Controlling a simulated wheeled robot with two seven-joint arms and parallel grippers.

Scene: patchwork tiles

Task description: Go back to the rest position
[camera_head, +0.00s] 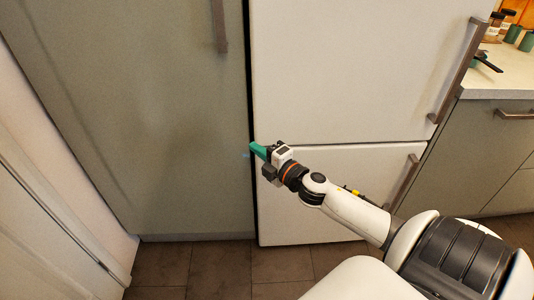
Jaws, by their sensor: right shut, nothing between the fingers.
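My right arm comes in from the lower right and reaches up and left. My right gripper (257,149), with green fingers, is shut and empty. It shows in front of the dark gap between the grey-green tall cabinet (150,120) and the white fridge (345,70). I cannot tell whether its fingertips touch either of them. My left gripper is not in view.
The fridge's lower door (330,220) and upper door look closed, with handles (460,70) on their right side. A counter (510,80) with jars stands at the right. A white panel (50,200) is at the left. Brown tiled floor (200,270) shows below.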

